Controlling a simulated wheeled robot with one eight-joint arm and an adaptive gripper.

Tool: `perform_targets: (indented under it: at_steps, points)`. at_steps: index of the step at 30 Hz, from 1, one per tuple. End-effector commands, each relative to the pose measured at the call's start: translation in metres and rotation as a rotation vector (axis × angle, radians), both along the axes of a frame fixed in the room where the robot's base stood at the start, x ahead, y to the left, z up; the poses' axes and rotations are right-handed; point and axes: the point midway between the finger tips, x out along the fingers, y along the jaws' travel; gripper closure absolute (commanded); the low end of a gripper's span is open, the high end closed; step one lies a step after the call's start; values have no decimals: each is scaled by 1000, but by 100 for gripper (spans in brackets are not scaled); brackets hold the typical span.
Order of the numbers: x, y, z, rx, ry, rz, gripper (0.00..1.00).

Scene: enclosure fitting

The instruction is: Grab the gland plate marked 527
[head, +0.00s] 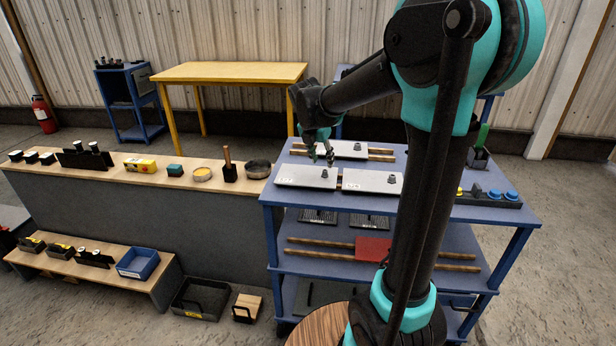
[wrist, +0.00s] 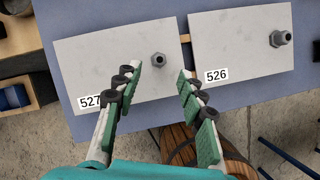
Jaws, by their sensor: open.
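The gland plate marked 527 (wrist: 95,60) is a flat light-grey plate with a metal gland fitting (wrist: 158,60) near its right edge. It lies on the blue cart's top, and also shows in the head view (head: 300,177). A similar plate marked 526 (wrist: 240,40) lies just to its right, a narrow gap between them. My gripper (wrist: 156,83) is open and empty, its fingers spread to either side of the fitting in the wrist view, pointing at the plate's near part. In the head view my gripper (head: 322,155) is above the 527 plate. Contact cannot be told.
The blue cart (head: 520,215) has another plate (head: 345,149) on rails behind and a control box with blue buttons (head: 488,196) at right. A wooden-topped bench (head: 130,172) with small parts adjoins on the left.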

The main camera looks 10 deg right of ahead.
Motion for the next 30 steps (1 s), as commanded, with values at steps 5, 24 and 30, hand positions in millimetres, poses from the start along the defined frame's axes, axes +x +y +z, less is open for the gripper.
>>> perform_targets:
  at_steps: [5,24,30]
  points:
    - [4,-3,-9,0,0,-1,60]
    - [20,-14,-51,0,0,0,61]
    - [20,-14,-51,0,0,0,86]
